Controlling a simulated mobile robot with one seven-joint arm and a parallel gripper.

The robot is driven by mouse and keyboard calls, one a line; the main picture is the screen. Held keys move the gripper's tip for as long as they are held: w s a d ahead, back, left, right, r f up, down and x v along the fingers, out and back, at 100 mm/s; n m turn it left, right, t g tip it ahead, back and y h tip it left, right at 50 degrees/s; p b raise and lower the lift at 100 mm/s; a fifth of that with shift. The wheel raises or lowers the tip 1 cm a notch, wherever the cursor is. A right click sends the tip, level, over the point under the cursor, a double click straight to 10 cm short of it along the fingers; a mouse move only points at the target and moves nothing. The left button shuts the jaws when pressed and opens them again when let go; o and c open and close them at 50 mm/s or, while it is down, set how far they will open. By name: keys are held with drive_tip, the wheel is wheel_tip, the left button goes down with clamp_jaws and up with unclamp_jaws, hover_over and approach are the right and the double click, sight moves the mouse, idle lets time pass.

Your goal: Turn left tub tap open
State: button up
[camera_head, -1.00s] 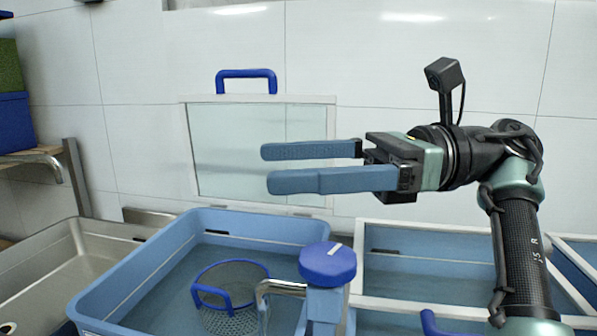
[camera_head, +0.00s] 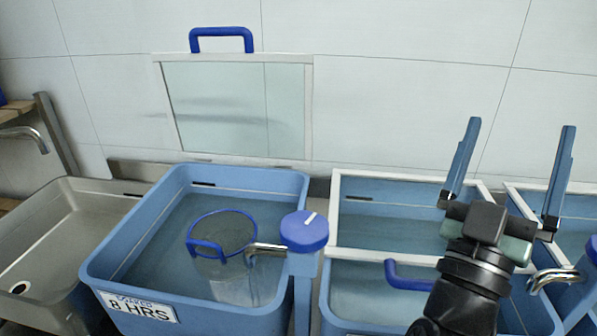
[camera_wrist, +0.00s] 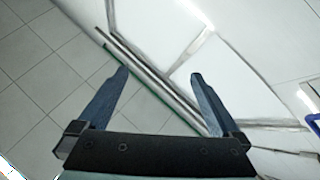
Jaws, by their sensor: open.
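The left tub (camera_head: 110,262) is blue, holds water and carries a label reading "8 HRS" on its front. Its tap (camera_head: 304,230) stands at the tub's right side, with a round blue knob bearing a white mark and a metal spout (camera_head: 262,249) pointing left over the tub. My gripper (camera_head: 519,125) is open and empty, fingers pointing up, to the right of the tap and well above it. In the wrist view my gripper (camera_wrist: 158,75) shows both fingers apart with nothing between them. The tap is not seen in the wrist view.
A wire basket with a blue rim (camera_head: 225,233) sits in the left tub. A glass panel with a blue handle (camera_head: 221,32) stands against the wall. More blue tubs with white frames (camera_head: 380,178) lie right, with another metal spout (camera_head: 550,277). A steel sink (camera_head: 60,222) is left.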

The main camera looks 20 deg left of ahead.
wheel_tip(320, 180, down, 6)
drive_tip(key=s+a+r+n+g+y+p, duration=0.1)
drive_tip(key=s+a+g+y+p, duration=0.15)
drive_tip(key=y, duration=0.35)
drive_tip(key=n+g+y, duration=0.6)
drive_tip(key=g+y, duration=0.4)
approach(299, 212)
drive_tip(key=p+x, duration=0.2)
drive_tip(key=x, duration=0.8)
drive_tip(key=shift+w+a+m+t, duration=0.15)
drive_tip(key=shift+w+m+t, duration=0.05)
drive_tip(key=shift+m+t, duration=0.15)
drive_tip(key=c, duration=1.3)
drive_tip(key=shift+f, duration=0.15)
